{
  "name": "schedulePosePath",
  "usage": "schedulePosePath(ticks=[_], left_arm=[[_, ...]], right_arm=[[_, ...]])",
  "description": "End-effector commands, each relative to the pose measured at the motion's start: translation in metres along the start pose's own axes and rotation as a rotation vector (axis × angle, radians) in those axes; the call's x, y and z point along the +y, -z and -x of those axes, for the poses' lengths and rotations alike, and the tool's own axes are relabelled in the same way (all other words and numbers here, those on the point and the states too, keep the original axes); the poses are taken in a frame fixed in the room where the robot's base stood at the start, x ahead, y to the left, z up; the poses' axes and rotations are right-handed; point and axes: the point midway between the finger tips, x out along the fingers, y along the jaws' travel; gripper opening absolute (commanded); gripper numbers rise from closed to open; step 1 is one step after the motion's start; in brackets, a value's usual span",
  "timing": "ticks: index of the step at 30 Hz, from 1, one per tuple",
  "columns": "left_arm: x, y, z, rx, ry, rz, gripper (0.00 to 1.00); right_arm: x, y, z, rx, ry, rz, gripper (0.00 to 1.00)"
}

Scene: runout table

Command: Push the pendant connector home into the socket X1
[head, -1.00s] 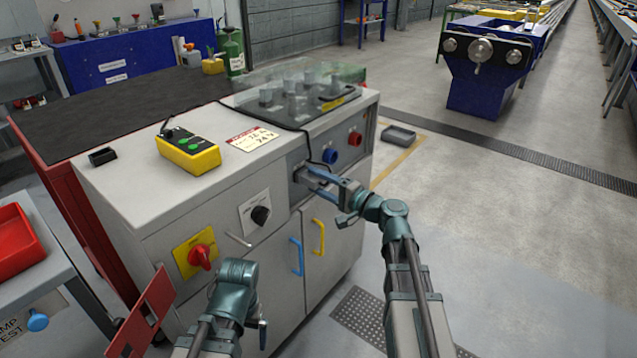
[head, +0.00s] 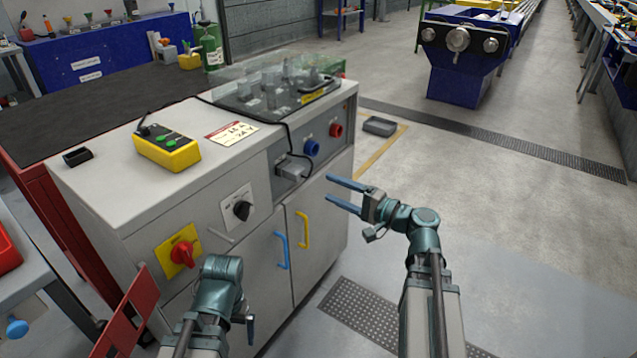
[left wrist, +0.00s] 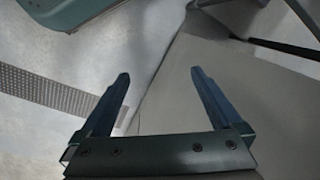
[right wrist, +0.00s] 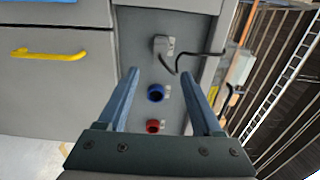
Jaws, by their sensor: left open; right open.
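The grey pendant connector (head: 292,166) sits at the socket panel on the cabinet's front, left of a blue socket (head: 311,148) and a red one. Its black cable droops from it. It also shows in the right wrist view (right wrist: 162,46). The socket X1 behind it is hidden, and I cannot tell how deep it sits. My right gripper (head: 330,189) is open and empty, apart from the connector, in front and to its right. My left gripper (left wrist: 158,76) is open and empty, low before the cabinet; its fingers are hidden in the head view.
The yellow pendant (head: 167,152) lies on the cabinet top (head: 110,185), near a clear cover. Blue and yellow door handles (head: 303,230) and a red switch (head: 183,253) stick out in front. The floor to the right is free around a small grey tray (head: 380,126).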

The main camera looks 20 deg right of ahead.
Motion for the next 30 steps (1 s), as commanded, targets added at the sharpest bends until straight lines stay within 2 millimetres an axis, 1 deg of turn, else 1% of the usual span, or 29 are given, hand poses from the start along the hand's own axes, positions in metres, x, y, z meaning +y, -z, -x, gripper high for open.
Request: schedulePosePath(ticks=[1, 3, 9, 30], left_arm=[[0.0, 0.0, 0.0, 0.0, 0.0, 0.0, 0.99], [0.0, 0.0, 0.0, 0.0, 0.0, 0.0, 0.99], [0.0, 0.0, 0.0, 0.0, 0.0, 0.0, 0.99], [0.0, 0.0, 0.0, 0.0, 0.0, 0.0, 0.99]], right_arm=[[0.0, 0.0, 0.008, 0.002, 0.0, 0.0, 0.67], [0.0, 0.0, 0.015, 0.002, 0.0, 0.0, 0.67], [0.0, 0.0, 0.024, 0.0, 0.0, 0.0, 0.67], [0.0, 0.0, 0.024, -0.001, 0.0, 0.0, 0.67]])
